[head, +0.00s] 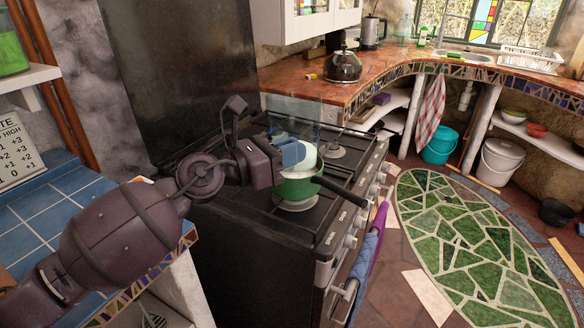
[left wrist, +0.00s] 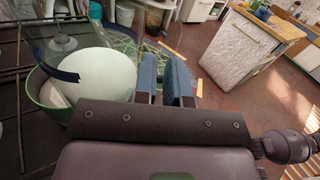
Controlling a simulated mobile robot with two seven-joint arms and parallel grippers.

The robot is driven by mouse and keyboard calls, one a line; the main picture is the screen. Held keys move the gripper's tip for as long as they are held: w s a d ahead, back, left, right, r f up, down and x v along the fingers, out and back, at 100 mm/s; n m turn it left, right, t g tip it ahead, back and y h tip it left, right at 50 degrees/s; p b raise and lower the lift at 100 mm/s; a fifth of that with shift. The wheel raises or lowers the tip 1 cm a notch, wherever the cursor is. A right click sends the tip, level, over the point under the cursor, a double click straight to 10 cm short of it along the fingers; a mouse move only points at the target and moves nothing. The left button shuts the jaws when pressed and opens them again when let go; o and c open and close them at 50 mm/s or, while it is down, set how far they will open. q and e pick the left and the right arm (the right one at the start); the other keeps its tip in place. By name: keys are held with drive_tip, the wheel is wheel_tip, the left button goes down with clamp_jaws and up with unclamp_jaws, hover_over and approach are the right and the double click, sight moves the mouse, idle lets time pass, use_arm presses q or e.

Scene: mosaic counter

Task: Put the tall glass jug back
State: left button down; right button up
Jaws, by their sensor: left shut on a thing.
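The tall glass jug (head: 295,108) is clear and hard to make out, with dark blue marks. It is over the stove, above a green pot. In the left wrist view the clear jug (left wrist: 38,32) fills the upper left, with a blue band across it. My left gripper (head: 293,154) has blue fingers and is shut on the jug; the fingers also show in the left wrist view (left wrist: 163,80). The exact contact is hard to see through the glass. A white mass (left wrist: 95,75) shows at the pot; I cannot tell whether it is in the jug or pot. My right gripper is not in view.
The green pot (head: 294,188) stands on the black stove (head: 250,235), its dark handle pointing right. A kettle (head: 343,66) stands on the tiled counter (head: 395,58) behind. A blue-tiled counter (head: 40,205) is at left. The floor by the green mosaic (head: 470,245) is clear.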

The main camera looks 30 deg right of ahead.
use_arm(q)
drive_tip(key=shift+w+d+f+m+h+b, duration=0.1)
drive_tip(key=shift+w+f+m+h+b, duration=0.05)
drive_tip(key=shift+f+b, duration=0.2)
drive_tip(key=shift+w+f+m+h+b, duration=0.1)
drive_tip(key=shift+f+m+h+b, duration=0.1)
drive_tip(key=shift+f, duration=0.2)
drive_tip(key=shift+r, duration=0.35)
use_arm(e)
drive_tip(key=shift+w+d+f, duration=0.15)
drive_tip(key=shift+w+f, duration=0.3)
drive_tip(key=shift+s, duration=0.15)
